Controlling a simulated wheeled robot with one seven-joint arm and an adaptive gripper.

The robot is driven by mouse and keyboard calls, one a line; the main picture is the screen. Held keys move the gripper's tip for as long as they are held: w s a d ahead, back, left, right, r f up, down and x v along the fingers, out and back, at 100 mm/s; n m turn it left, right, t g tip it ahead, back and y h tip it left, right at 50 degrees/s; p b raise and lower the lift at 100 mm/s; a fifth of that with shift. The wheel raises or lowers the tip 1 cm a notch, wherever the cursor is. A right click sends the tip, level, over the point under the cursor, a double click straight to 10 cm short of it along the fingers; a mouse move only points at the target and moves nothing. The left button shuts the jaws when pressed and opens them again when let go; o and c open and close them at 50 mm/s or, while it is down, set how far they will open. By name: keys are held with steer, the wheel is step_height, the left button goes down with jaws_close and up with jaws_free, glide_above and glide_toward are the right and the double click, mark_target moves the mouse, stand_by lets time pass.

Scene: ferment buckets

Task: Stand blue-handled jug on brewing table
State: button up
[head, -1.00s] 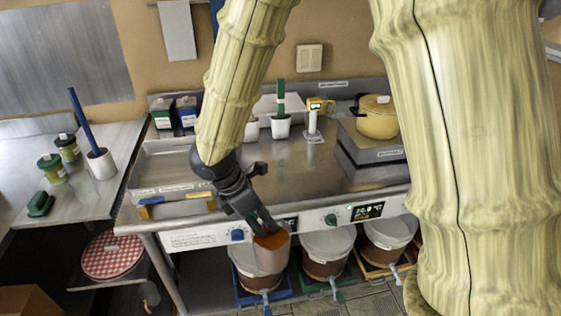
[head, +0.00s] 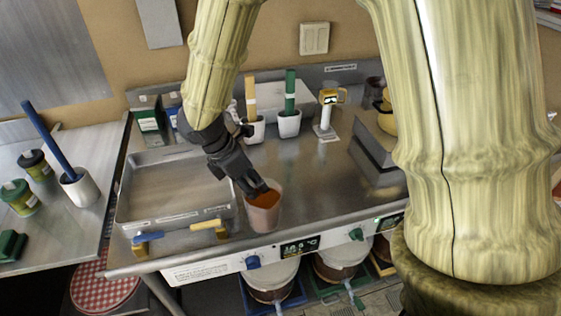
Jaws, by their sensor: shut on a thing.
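A pale, translucent jug (head: 264,217) with orange-brown contents is in my gripper (head: 255,187), in the head view. My gripper is shut on its far-left rim side. The jug looks about upright, over the front part of the steel brewing table (head: 325,195), just behind the control panel. I cannot tell whether its base touches the tabletop. Its handle is hidden by my gripper, so I see no blue on it.
A shallow steel tray (head: 175,216) lies left of the jug, with blue (head: 147,237) and yellow (head: 208,225) handles at its front. White pots (head: 289,124) and a yellow-topped instrument (head: 327,115) stand behind. A grey block (head: 378,150) stands right. Buckets (head: 271,280) sit below. Tabletop right of the jug is clear.

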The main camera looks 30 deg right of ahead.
steer(key=shift+w+d+f+p, duration=0.9)
steer(key=shift+w+d, duration=0.6)
steer(key=shift+w, duration=0.35)
steer(key=shift+w+d+f+p, duration=0.8)
steer(key=shift+w+d, duration=0.7)
steer(key=shift+w, duration=0.35)
steer(key=shift+w+d+f+p, duration=0.9)
steer(key=shift+w+d, duration=0.6)
steer(key=shift+w, duration=0.35)
steer(key=o, duration=1.5)
steer(key=b+v, duration=0.2)
steer(key=v, duration=1)
steer(key=shift+r, duration=0.15)
